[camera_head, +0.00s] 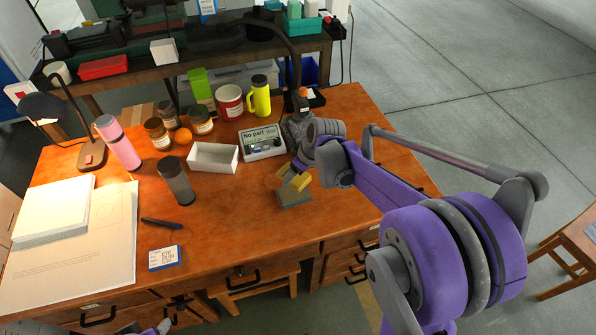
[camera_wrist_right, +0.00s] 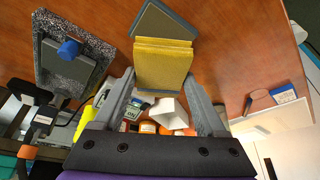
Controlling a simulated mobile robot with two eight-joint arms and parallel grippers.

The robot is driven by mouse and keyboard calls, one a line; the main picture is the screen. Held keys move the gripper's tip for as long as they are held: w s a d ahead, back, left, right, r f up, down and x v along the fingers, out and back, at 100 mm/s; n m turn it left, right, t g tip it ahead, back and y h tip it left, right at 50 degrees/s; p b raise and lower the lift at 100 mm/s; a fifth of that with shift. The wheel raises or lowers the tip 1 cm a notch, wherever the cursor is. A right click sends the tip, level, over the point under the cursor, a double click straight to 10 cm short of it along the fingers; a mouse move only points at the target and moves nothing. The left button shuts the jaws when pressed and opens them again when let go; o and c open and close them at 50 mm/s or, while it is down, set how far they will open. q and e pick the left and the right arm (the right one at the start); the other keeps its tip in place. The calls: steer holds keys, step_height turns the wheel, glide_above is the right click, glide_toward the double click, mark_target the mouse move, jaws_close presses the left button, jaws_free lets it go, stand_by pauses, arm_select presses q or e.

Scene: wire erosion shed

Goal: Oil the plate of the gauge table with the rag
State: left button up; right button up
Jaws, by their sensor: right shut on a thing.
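My right gripper (camera_wrist_right: 163,82) is shut on a yellow folded rag (camera_wrist_right: 163,62). In the head view the rag (camera_head: 298,181) is at the end of my right arm, low over the wooden desk. A grey slab (camera_head: 294,198) lies close by the rag and also shows beyond it in the wrist view (camera_wrist_right: 160,20); I cannot tell whether they touch. The gauge table (camera_wrist_right: 50,30) has a speckled stone base, a grey plate (camera_wrist_right: 66,66) and a blue knob. In the head view my gripper partly hides it. Only bits of my left arm show at the bottom edge.
Near the gauge table are a display box (camera_head: 263,143), a white tray (camera_head: 213,157), a yellow flask (camera_head: 260,96) and a red tin (camera_head: 230,101). Jars, a pink bottle (camera_head: 118,142) and a lamp (camera_head: 78,150) stand further left. The desk's front middle is mostly clear.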

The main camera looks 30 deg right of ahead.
mark_target(291, 192)
steer(key=shift+a+f, duration=0.15)
steer(key=shift+f, duration=0.05)
steer(key=shift+f+b, duration=0.75)
steer(key=shift+f, duration=0.2)
steer(key=shift+f+b, duration=1.35)
steer(key=shift+f, duration=0.55)
steer(key=shift+f+b, duration=0.35)
steer(key=shift+f, duration=0.2)
steer(key=shift+r, duration=0.1)
steer(key=shift+r+p, duration=2.45)
steer(key=shift+r, duration=1)
